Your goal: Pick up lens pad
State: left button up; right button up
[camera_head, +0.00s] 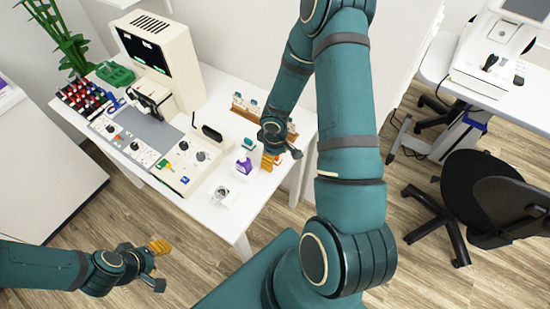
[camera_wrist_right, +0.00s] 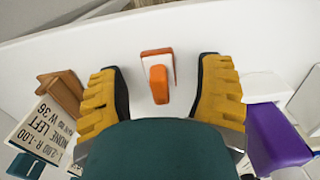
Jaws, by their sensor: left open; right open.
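A small orange and white piece, which I take to be the lens pad (camera_wrist_right: 157,76), lies on the white table between the fingertips of my right gripper (camera_wrist_right: 160,92). Clear gaps show on both sides of it. My right gripper is open, its yellow-padded fingers on either side of the piece. In the head view my right gripper (camera_head: 281,157) is over the table's right edge area, pointing down, and the orange piece (camera_head: 277,160) shows small beside its yellow finger. My left gripper (camera_head: 161,266) is open and empty, off the table's front over the floor.
A purple and white box (camera_wrist_right: 275,135) stands close right of the right fingers in the wrist view. A brown rack (camera_wrist_right: 62,92) and a printed card (camera_wrist_right: 42,132) are close left. A cream instrument (camera_head: 160,60) stands at the table's back. A black chair (camera_head: 490,190) is at right.

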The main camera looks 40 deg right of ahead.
jog(key=c, duration=1)
jog(key=shift+c, duration=0.2)
notch_tip(320, 180, up, 10)
jog(key=shift+r+p, duration=0.1)
jog(key=shift+p, duration=1.15)
grip_shut()
jog(key=shift+s, duration=0.1)
